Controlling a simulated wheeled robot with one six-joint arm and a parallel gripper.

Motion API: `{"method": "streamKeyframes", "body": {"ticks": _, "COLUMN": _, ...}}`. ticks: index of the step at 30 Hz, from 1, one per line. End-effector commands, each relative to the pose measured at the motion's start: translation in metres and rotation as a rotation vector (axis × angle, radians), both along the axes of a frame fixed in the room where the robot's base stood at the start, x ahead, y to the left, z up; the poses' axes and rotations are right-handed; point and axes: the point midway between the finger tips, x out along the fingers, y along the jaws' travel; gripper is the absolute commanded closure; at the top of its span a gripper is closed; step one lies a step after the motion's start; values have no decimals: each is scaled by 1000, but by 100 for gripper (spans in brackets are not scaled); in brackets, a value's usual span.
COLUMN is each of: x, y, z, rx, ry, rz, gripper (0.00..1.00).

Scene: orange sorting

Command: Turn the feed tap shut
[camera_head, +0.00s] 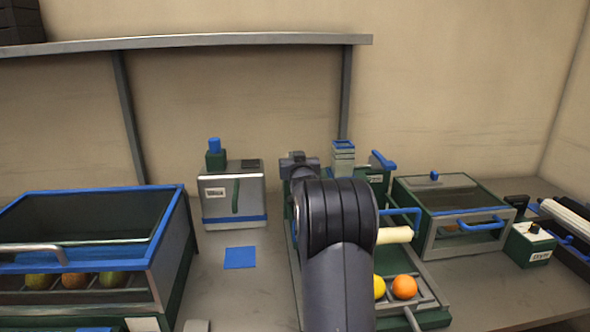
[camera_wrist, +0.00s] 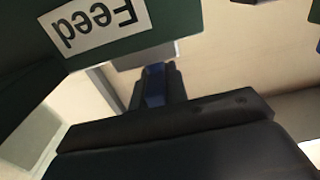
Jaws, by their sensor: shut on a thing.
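The feed tap's green box (camera_wrist: 175,22) fills the top left of the wrist view, its white "Feed" label upside down. A blue piece (camera_wrist: 154,88), which looks like the tap's handle, is between the dark fingers of my gripper (camera_wrist: 153,72). My gripper is shut on it, close beside the box. In the head view, a blue lever (camera_head: 382,160) stands on a small green box with a white label (camera_head: 376,179), just right of my arm. My arm hides part of that box, and my fingertips cannot be made out there.
A glass-topped case (camera_head: 455,195) stands right of my arm. A tray (camera_head: 432,316) with an orange (camera_head: 404,287) and a yellow fruit (camera_head: 379,287) is in front. A grey machine (camera_head: 232,195) and a large blue-rimmed bin (camera_head: 170,215) stand left. A shelf (camera_head: 200,40) runs above.

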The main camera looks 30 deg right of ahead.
Motion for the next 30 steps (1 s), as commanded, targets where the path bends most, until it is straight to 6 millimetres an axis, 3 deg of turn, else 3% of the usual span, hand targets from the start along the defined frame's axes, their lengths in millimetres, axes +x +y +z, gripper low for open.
{"method": "streamKeyframes", "body": {"ticks": 18, "x": -2, "y": 1, "z": 2, "rx": 6, "ry": -1, "rz": -24, "gripper": 100}}
{"method": "streamKeyframes", "body": {"ticks": 19, "x": -2, "y": 1, "z": 1, "rx": 7, "ry": 0, "rz": -24, "gripper": 83}}
{"method": "streamKeyframes", "body": {"ticks": 26, "x": -1, "y": 2, "z": 0, "rx": 7, "ry": 1, "rz": -23, "gripper": 64}}
{"method": "streamKeyframes", "body": {"ticks": 30, "x": -1, "y": 2, "z": 0, "rx": 7, "ry": 2, "rz": -22, "gripper": 64}}
